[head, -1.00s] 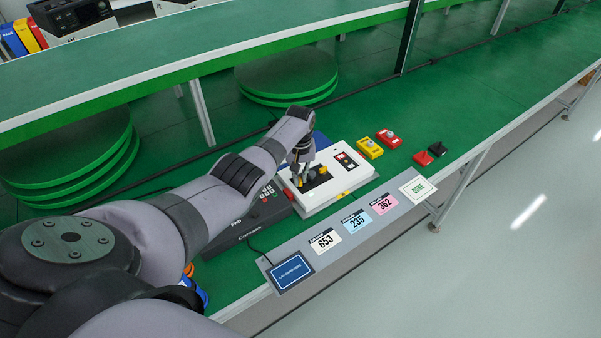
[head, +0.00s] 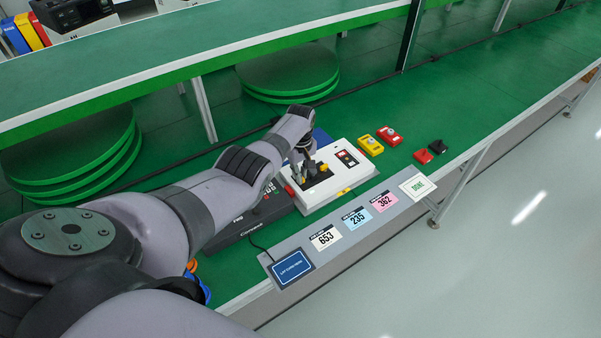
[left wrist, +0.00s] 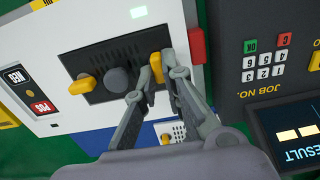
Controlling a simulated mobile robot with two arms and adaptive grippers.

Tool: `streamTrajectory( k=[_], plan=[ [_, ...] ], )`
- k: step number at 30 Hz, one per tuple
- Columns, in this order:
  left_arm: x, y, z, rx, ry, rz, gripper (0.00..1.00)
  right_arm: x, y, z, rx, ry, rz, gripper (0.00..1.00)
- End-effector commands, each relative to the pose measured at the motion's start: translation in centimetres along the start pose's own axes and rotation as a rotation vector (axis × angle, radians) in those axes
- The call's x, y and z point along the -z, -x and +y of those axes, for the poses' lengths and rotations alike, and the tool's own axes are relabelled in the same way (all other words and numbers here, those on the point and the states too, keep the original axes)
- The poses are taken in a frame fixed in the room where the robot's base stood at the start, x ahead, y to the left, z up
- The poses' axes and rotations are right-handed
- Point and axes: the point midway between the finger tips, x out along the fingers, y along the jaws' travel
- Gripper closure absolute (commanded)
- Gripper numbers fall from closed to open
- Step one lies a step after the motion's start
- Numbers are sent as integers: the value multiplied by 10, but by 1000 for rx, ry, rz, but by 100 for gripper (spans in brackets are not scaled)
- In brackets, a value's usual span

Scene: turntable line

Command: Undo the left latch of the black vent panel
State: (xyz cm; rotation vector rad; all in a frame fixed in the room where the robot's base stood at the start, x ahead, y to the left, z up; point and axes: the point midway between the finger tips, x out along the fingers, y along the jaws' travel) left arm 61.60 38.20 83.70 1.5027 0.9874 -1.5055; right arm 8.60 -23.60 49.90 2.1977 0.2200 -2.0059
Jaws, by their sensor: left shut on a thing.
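The black vent panel (left wrist: 118,72) is set in the top of a white unit (head: 332,183), with a dark round knob (left wrist: 117,79) at its middle. The left wrist view shows the unit upside down, so the panel's left latch is at the right there. My left gripper (left wrist: 152,88) is shut on this yellow left latch (left wrist: 155,65), which points up and down in that view. The other yellow latch (left wrist: 84,84) is free and lies nearly crosswise. In the head view my left gripper (head: 304,172) covers much of the panel. My right gripper is out of view.
A dark keypad device (head: 245,222) stands close left of the unit. A red button (left wrist: 196,45) sits on the unit's edge beside the fingers. Yellow (head: 369,145) and red (head: 389,136) boxes stand to the right. Cards lie on a grey strip (head: 340,250) in front.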

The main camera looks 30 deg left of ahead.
Motion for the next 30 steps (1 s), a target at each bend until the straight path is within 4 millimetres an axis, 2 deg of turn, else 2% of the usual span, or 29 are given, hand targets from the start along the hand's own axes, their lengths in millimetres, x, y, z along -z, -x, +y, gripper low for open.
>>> streamTrajectory(
  k=[8, 9, 18, 30],
  plan=[
    [1, 2, 1, -4, 0, 3, 100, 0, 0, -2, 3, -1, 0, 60],
    [1, 2, 1, -4, 0, 3, 90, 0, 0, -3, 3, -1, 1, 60],
    [1, 1, 1, -2, -1, 2, 70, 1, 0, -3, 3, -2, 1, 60],
    [1, 4, 1, -3, -1, 2, 70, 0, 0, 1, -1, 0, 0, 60]
  ],
)
